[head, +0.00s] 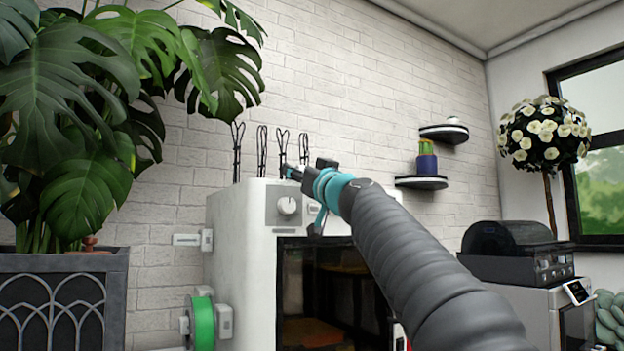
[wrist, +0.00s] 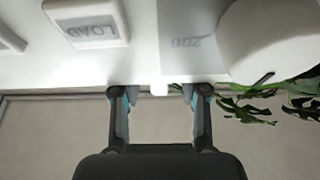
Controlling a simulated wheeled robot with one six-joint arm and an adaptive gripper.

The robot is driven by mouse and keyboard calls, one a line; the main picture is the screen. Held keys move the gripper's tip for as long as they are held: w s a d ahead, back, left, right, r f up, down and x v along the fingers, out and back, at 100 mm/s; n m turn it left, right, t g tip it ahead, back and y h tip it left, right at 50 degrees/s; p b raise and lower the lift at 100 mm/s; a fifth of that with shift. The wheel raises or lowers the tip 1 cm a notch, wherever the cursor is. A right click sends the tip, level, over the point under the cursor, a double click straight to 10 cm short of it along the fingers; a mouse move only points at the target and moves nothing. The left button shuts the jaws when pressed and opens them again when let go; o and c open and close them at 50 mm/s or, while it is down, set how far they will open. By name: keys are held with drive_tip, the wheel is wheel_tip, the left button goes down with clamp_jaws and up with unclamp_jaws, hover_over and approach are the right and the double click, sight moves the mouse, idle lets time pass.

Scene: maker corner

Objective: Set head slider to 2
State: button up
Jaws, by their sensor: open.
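The white 3D printer (head: 240,225) stands against the brick wall in the head view. A round knob (head: 288,205) is on its upper front, and this knob (wrist: 275,40) shows at the right of the wrist view beside a "200" mark. A small white nub (wrist: 158,89) sticks out at the printer's edge; I cannot tell whether it is the head slider. My gripper (wrist: 157,98) is open, its teal-lined fingers apart on either side of the nub. Contact cannot be told. No slider scale or "2" mark is legible.
A raised "LOAD" button (wrist: 88,22) is at the wrist view's upper left. A green spool (head: 203,322) hangs on the printer's left side. A large potted plant (head: 80,130) is at the left. A dark-topped machine (head: 515,255) stands at the right.

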drive_tip(key=v, duration=1.1)
drive_tip(key=shift+s, duration=0.35)
drive_tip(key=shift+d+f, duration=0.1)
drive_tip(key=shift+f, duration=0.05)
drive_tip(key=s+a+f+m+g+h, duration=0.15)
drive_tip(key=f+g, duration=0.25)
drive_tip(key=f, duration=0.9)
drive_tip(key=s+a+f+m+g+h, duration=0.1)
drive_tip(key=s+f+m+g, duration=0.2)
drive_tip(key=f, duration=1.1)
drive_tip(key=s+d+f+g+h, duration=0.3)
drive_tip(key=s+d+f, duration=0.4)
drive_tip(key=s+f, duration=0.5)
drive_tip(key=s+d+f+m+g+h, duration=0.1)
drive_tip(key=s+d+f+g+h, duration=0.2)
drive_tip(key=s+f, duration=0.9)
drive_tip(key=d+f+h, duration=0.2)
drive_tip(key=d+f, duration=0.2)
drive_tip(key=shift+g+h, duration=0.35)
drive_tip(key=shift+g, duration=0.05)
